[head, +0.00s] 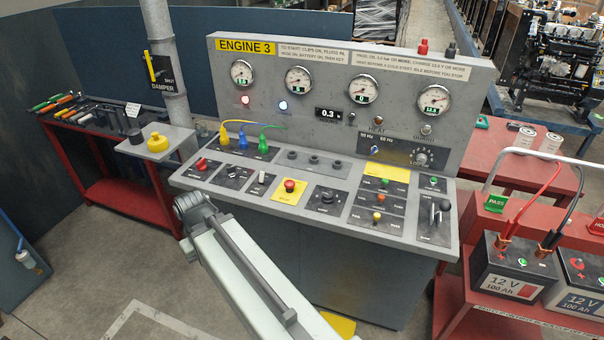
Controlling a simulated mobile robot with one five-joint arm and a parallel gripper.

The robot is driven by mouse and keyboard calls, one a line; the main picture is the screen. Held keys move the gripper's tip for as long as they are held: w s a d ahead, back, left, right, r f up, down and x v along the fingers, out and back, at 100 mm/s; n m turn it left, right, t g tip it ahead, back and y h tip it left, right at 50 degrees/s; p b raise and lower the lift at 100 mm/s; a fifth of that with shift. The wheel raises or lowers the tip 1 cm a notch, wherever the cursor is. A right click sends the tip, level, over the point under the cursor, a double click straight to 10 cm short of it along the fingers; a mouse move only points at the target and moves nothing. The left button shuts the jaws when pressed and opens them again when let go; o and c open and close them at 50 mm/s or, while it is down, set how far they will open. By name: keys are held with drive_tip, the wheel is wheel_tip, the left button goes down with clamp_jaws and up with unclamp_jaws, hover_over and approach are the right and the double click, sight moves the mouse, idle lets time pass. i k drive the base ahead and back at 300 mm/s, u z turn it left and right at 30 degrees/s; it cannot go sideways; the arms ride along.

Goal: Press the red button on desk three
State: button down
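The desk (300,215) is a grey console with a yellow "ENGINE 3" label (246,46) on its upright panel. A red mushroom-shaped button (290,185) stands on a yellow plate at the front middle of the sloping top. A smaller red control (201,163) sits on a dark plate at the far left of the top. An orange-red knob (380,198) sits between a green and a yellow one on the right. My arm reaches up from the bottom, its joint just off the desk's front left edge. My gripper is not visible.
A red tool bench (118,200) and a small stand with a yellow knob (158,142) are at left. A red cart with batteries (510,275) is close at right. Coloured plugs (243,140) and a lever (435,213) rise from the desk. Open floor lies at lower left.

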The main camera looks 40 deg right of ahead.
sight(289, 184)
drive_tip(key=z, duration=0.15)
drive_tip(key=i, duration=1)
drive_tip(key=u, duration=0.1)
